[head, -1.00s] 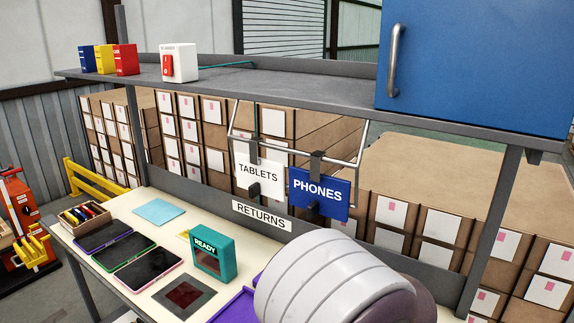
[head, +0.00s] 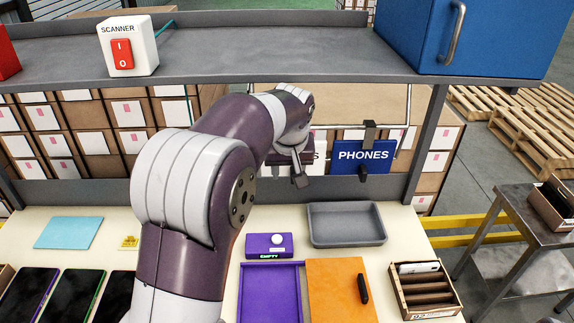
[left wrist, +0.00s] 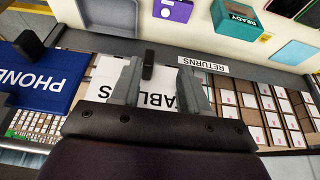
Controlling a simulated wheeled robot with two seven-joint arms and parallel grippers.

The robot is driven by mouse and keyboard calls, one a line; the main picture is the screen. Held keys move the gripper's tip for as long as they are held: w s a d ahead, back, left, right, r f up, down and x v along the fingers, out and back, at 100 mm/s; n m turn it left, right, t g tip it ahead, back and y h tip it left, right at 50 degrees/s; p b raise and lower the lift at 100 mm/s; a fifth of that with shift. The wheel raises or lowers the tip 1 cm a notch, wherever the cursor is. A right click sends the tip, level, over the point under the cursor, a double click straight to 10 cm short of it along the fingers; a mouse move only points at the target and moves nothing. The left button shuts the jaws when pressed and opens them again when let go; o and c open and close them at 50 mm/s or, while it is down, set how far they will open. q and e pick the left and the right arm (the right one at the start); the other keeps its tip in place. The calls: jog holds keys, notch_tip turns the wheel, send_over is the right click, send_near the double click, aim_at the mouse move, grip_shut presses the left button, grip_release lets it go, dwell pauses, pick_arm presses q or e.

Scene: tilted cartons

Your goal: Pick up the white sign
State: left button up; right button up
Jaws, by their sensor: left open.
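The white TABLETS sign (head: 318,158) hangs from the wire rail beside the blue PHONES sign (head: 361,155). In the head view my left arm and gripper hide most of it, leaving the end of its lettering. My left gripper (head: 299,172) is in front of it. In the left wrist view the white sign (left wrist: 105,74) lies upside down behind the open fingers of my left gripper (left wrist: 160,67). The sign's black knob (left wrist: 148,64) shows between the fingertips; contact cannot be told. My right gripper is not in view.
The grey shelf (head: 240,58) runs above the signs, with the blue cabinet (head: 475,35) at its right. Below, the bench holds a purple box (head: 265,246), a grey tray (head: 347,225) and a wooden holder (head: 422,290). A RETURNS label (left wrist: 203,65) is nearby.

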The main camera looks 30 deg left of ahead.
pick_arm(q)
jog(key=w+f, duration=0.1)
jog(key=w+d+f+p, duration=0.1)
jog(key=f, duration=0.1)
jog(key=shift+w+f, duration=0.15)
jog(key=shift+f, duration=0.05)
jog(key=shift+a, duration=0.25)
jog(key=c, duration=0.4)
jog(key=shift+s+a, duration=0.15)
jog(key=shift+s, duration=0.2)
grip_shut()
jog(key=shift+r, duration=0.1)
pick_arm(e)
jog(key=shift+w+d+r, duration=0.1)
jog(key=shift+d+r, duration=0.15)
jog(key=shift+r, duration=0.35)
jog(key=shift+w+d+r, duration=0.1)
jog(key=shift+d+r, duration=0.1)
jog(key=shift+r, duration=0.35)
